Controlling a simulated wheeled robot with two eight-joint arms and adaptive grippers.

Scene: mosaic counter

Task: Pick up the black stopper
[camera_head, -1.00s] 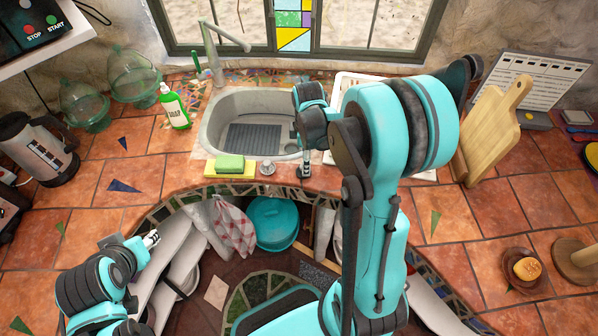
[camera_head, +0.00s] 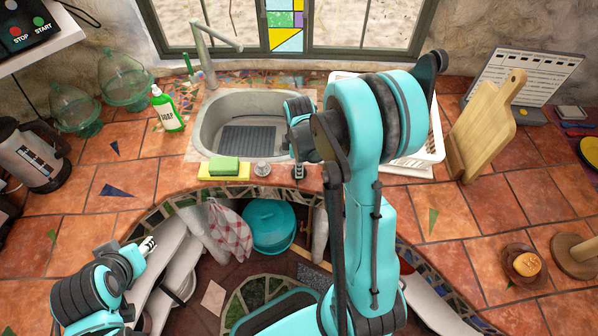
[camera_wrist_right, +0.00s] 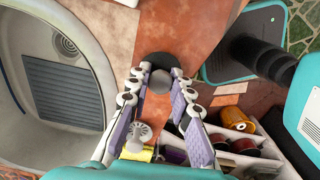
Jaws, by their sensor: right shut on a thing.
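The black stopper (camera_wrist_right: 157,66) is a dark disc with a grey knob, between the fingertips of my right gripper (camera_wrist_right: 160,84) in the right wrist view. The right gripper is shut on it, over the tiled counter edge in front of the sink. In the head view this gripper (camera_head: 298,172) points down, right of a silver strainer (camera_head: 262,168); the stopper is hard to make out there. My left gripper (camera_head: 148,244) is at the lower left, away from the stopper. Its fingers are too small to judge.
The sink (camera_head: 205,125) lies behind the right gripper. A green and yellow sponge (camera_head: 224,167) and a soap bottle (camera_head: 167,110) stand to the left. A white rack (camera_head: 432,145) and a cutting board (camera_head: 487,125) are to the right.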

